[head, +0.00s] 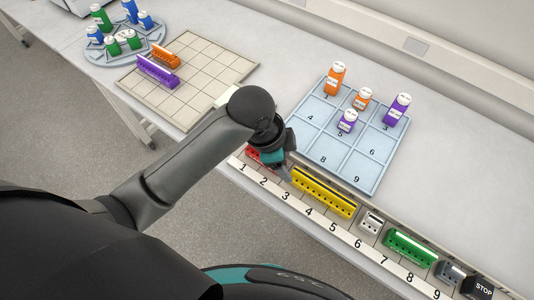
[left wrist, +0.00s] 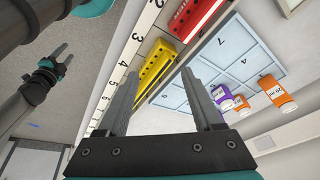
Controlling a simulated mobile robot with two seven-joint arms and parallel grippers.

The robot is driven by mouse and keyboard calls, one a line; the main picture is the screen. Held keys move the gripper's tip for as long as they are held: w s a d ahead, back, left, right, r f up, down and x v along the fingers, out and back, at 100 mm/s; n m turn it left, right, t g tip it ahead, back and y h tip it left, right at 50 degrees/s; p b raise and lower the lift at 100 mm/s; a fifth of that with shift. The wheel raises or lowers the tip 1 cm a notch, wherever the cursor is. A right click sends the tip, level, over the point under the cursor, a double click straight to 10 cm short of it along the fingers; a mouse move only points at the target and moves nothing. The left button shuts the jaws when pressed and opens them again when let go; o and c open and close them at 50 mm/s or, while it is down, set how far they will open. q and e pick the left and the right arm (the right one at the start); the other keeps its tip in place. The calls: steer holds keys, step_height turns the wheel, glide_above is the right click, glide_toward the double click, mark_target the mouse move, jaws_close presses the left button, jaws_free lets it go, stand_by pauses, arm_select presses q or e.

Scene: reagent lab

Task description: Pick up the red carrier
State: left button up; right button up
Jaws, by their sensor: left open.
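The red carrier (head: 251,153) sits at the rail's low-numbered end, near labels 1 and 2, mostly hidden behind my left gripper (head: 283,172) in the head view. In the left wrist view the red carrier (left wrist: 193,16) shows at the top, beyond the fingertips and not between them. My left gripper (left wrist: 160,73) is open and empty, its fingers wide apart above the rail.
The yellow carrier (head: 323,192), a white block (head: 371,222) and the green carrier (head: 410,248) share the numbered rail. A blue numbered tray (head: 325,150) with several bottles lies behind it. A beige grid board (head: 205,65) with orange and purple carriers is at upper left.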

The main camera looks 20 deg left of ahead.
arm_select(q)
steer(key=w+a+r+m+g+y, duration=0.2)
steer(key=w+a+r+m+y, duration=0.1)
steer(key=w+a+r+m, duration=0.4)
glide_toward(250, 152)
steer(key=shift+m, duration=0.3)
steer(key=d+f, duration=0.2)
steer(key=d, duration=0.1)
steer(key=d+f, duration=0.1)
steer(key=shift+w+d, duration=0.2)
steer(key=shift+w, duration=0.1)
steer(key=shift+s+f, duration=0.15)
steer(key=shift+f, duration=1.25)
steer(key=shift+s+f, duration=0.1)
steer(key=shift+f, duration=1.3)
jaws_close()
